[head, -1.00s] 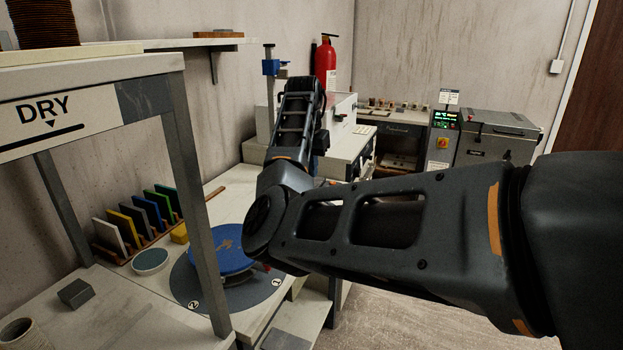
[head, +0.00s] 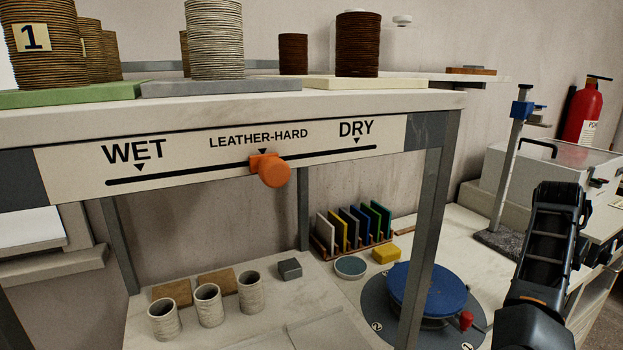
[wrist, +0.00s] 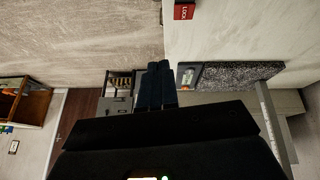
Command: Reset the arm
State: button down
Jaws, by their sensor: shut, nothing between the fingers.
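My arm (head: 548,250) rises at the right edge of the head view, to the right of the blue round turntable (head: 427,287) and in front of the white machine. My gripper's fingertips cannot be made out in the head view. In the wrist view, my gripper (wrist: 157,85) shows as two dark fingers side by side, shut with nothing between them. The fingers appear apart from the surfaces around them.
A shelf rack (head: 230,115) with an orange slider (head: 270,170) and ribbed clay pots fills the left and middle. Three small cups (head: 208,305) stand under it. A stand with a blue clamp (head: 521,110) and a fire extinguisher (head: 583,112) are at right.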

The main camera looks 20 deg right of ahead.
jog(key=s+a+f+n+t+h, duration=0.3)
jog(key=s+a+f+n+h, duration=0.25)
jog(key=f, duration=0.45)
jog(key=s+a+f+n+t+y, duration=0.2)
jog(key=s+a+n+t, duration=0.2)
jog(key=a, duration=0.5)
jog(key=s+a+f+n+t+y, duration=0.1)
jog(key=s+a+f+n+t, duration=0.2)
jog(key=a, duration=0.6)
jog(key=s+a+r+n+t+y, duration=0.2)
jog(key=s+a+r, duration=0.1)
jog(key=s+a, duration=0.4)
jog(key=s+a+r+n+t+y, duration=0.1)
jog(key=s+a+r+n+y, duration=0.2)
jog(key=a, duration=0.6)
jog(key=s+a+r+m+t+y, duration=0.1)
jog(key=s+a+r+m+y, duration=0.1)
jog(key=s+a+r, duration=0.6)
jog(key=s+r+y, duration=0.1)
jog(key=s, duration=0.1)
jog(key=shift+s+a+r+t, duration=0.25)
jog(key=shift+s+a+t, duration=0.05)
jog(key=shift+a+t, duration=0.1)
